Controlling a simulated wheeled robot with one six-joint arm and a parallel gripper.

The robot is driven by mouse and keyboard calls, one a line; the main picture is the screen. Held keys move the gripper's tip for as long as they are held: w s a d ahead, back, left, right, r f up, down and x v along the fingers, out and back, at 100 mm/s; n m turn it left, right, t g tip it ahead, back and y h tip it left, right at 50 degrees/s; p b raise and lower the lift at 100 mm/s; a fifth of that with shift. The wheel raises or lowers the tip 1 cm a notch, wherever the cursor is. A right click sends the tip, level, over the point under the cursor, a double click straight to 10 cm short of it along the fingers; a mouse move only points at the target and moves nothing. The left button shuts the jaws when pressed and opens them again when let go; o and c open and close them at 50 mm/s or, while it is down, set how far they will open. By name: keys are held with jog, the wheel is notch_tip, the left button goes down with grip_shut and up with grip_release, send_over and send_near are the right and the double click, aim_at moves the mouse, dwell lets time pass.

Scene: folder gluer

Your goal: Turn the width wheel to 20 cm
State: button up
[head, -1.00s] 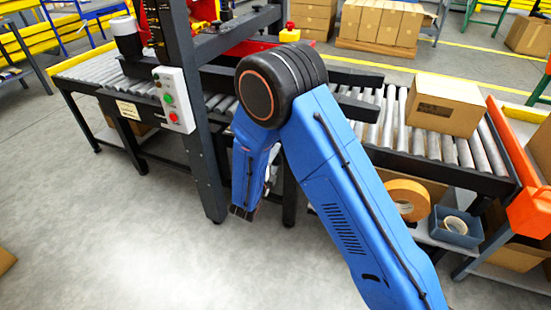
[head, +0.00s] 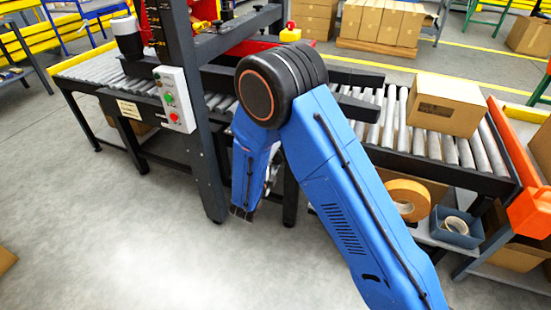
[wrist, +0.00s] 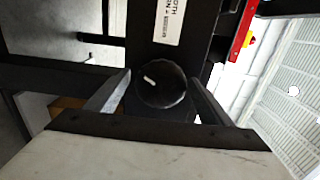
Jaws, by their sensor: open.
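The width wheel (wrist: 161,84) is a round black knob with a short white mark, in the middle of the wrist view. The mark lies up and left of the knob's centre. My gripper (wrist: 163,88) is open, with one finger on each side of the wheel. I cannot tell whether the fingers touch it. In the head view my blue arm hides the wheel, and I cannot read a width value.
The roller conveyor (head: 468,150) carries a cardboard box (head: 444,104) on the right. A control panel (head: 174,98) with buttons is on the machine's dark post (head: 205,160). An orange tape roll (head: 408,198) and a blue bin (head: 456,228) sit on the lower shelf. The floor in front is clear.

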jog(key=v, duration=1.7)
jog(key=shift+s, duration=0.15)
jog(key=d+r+m+g+h, duration=0.3)
jog(key=d+r+m+g, duration=0.25)
jog(key=d+m, duration=0.5)
jog(key=d+r+m+g+h, duration=0.35)
jog(key=d+r+m, duration=0.3)
jog(key=d, duration=0.75)
jog(key=s+d+r+m+g+y, duration=0.3)
jog(key=s+d+m+g, duration=0.1)
jog(key=s+d+m, duration=0.4)
jog(key=s+d+r+m+g+y, duration=0.2)
jog(key=s+d+m+g+y, duration=0.15)
jog(key=s+d+m, duration=0.5)
jog(key=s+a+r+m+t+y, duration=0.3)
jog(key=s+r+m+y, duration=0.3)
jog(key=m, duration=1)
jog(key=shift+s+t, duration=0.55)
jog(key=shift+t, duration=0.1)
